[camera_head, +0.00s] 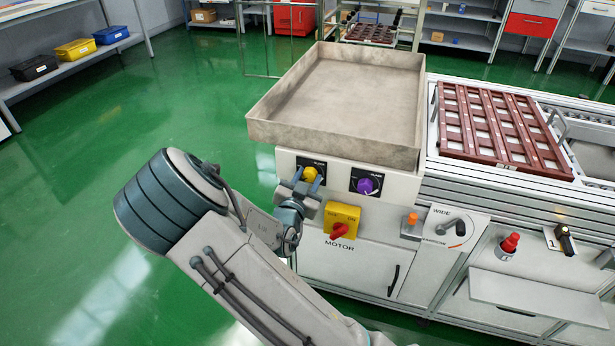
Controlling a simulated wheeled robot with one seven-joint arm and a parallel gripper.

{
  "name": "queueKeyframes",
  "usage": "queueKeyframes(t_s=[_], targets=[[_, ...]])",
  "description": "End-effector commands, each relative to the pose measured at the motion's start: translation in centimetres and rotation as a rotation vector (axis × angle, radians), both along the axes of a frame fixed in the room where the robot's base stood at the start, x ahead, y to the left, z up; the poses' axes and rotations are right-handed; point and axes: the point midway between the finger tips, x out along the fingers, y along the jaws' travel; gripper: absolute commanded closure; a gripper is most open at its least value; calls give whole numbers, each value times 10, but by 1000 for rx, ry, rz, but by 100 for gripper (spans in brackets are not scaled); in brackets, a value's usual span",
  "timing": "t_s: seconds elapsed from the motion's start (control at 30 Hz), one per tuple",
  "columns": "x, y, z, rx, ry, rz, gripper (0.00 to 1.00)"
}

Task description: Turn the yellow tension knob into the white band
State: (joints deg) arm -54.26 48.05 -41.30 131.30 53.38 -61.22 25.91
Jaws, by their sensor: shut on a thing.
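The yellow tension knob (310,174) sits on a dark dial plate on the white front panel, below the large tray. My gripper (307,180) is at the knob, its two fingers on either side of it, shut on it. My wrist and fingers cover the lower part of the knob and some of its plate. The white band and the knob's pointer are hidden or too small to tell, so I cannot see where the knob points.
A purple knob (368,186) is close on the right. A red motor switch on a yellow plate (342,222) is just below. The beige tray (345,100) overhangs above. An orange button (412,219) and a WIDE lever (452,228) are farther right. Green floor (190,110) is clear on the left.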

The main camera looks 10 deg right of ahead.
Motion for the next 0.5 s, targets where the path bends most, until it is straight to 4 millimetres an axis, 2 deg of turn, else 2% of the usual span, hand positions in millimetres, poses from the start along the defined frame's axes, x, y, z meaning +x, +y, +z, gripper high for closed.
queueKeyframes(t_s=[0.5], targets=[[1, 2, 2, -424, 247, 0, 87]])
